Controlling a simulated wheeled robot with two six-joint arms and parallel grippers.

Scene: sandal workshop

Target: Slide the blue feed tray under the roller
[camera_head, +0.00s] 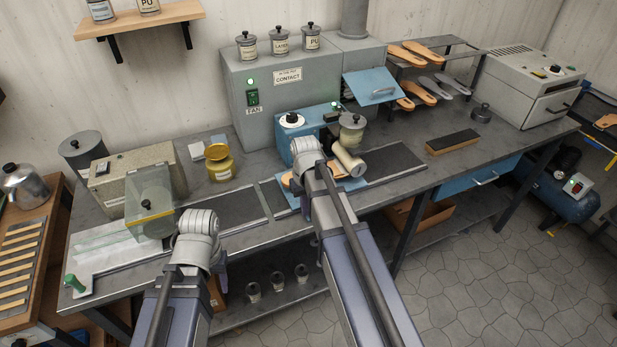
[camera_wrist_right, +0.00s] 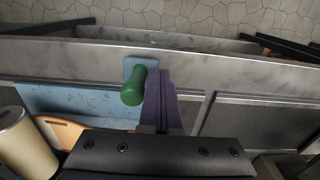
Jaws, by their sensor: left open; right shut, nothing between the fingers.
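The blue feed tray (camera_head: 350,187) lies on the bench below the cream roller (camera_head: 347,161) of the blue machine, with my right arm across it. In the right wrist view the tray (camera_wrist_right: 75,96) carries a tan sole (camera_wrist_right: 62,131), and the roller (camera_wrist_right: 20,142) is at the left edge. The tray's green handle (camera_wrist_right: 133,88) stands on a blue tab. My right gripper (camera_wrist_right: 160,98) is shut and empty, close beside the handle; I cannot tell whether they touch. My left gripper (camera_head: 219,268) is open at the bench's front edge, its fingers mostly hidden.
A yellow glue pot (camera_head: 219,164) and a beige box with a clear guard (camera_head: 150,203) stand to the left. Dark mats (camera_head: 395,160) lie on either side of the tray. A brush (camera_head: 452,141) and a grey oven (camera_head: 527,88) are to the right.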

